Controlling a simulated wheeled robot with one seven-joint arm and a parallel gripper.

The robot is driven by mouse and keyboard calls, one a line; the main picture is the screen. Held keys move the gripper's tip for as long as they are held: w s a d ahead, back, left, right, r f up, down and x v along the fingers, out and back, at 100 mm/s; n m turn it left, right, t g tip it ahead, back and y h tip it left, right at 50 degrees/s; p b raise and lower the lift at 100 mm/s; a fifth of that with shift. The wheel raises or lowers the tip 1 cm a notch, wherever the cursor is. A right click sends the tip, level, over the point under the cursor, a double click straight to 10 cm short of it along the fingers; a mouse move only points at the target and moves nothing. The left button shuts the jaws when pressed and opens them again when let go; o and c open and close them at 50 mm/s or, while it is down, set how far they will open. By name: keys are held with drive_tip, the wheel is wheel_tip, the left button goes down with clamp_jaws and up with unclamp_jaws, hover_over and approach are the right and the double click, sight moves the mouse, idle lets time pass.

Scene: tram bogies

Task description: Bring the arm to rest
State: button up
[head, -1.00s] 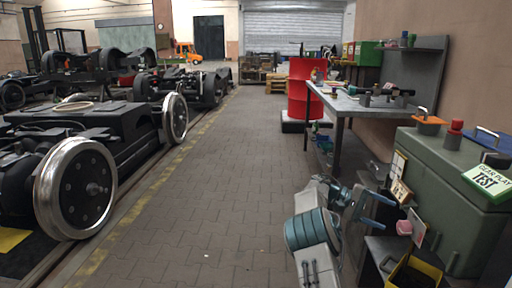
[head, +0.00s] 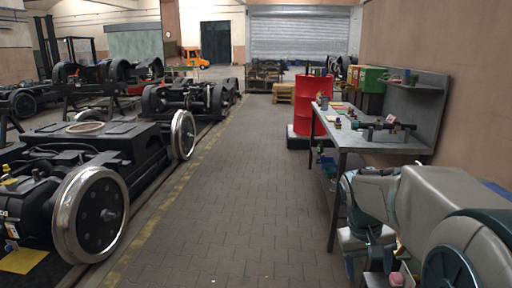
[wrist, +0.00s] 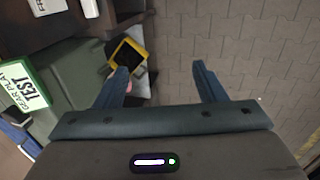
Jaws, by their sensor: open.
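My arm (head: 430,205) is folded in close at the lower right of the head view, large and grey with dark teal joints. My gripper (wrist: 161,68) points down in the wrist view. Its two blue fingers stand wide apart with nothing between them. Below the fingers is mostly grey paved floor. A yellow bin (wrist: 140,48) lies just beyond the left fingertip. A pink piece is partly hidden behind that finger; a pink piece (head: 397,279) also shows at the bottom of the head view. In the head view the gripper is low and partly cut off by the frame.
A workbench (head: 352,139) and red barrel (head: 312,98) stand ahead right. Bogies with steel wheels (head: 91,214) line the left. The paved aisle (head: 225,190) is clear.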

drive_tip(key=s+a+r+t+y+p, duration=0.2)
drive_tip(key=s+a+r+t+p, duration=0.1)
drive_tip(key=s+a+r+p, duration=0.4)
drive_tip(key=shift+s+a+n+y+p, duration=0.45)
drive_tip(key=shift+s+a, duration=1.1)
drive_tip(key=shift+s, duration=1.35)
drive_tip(key=shift+r, duration=0.1)
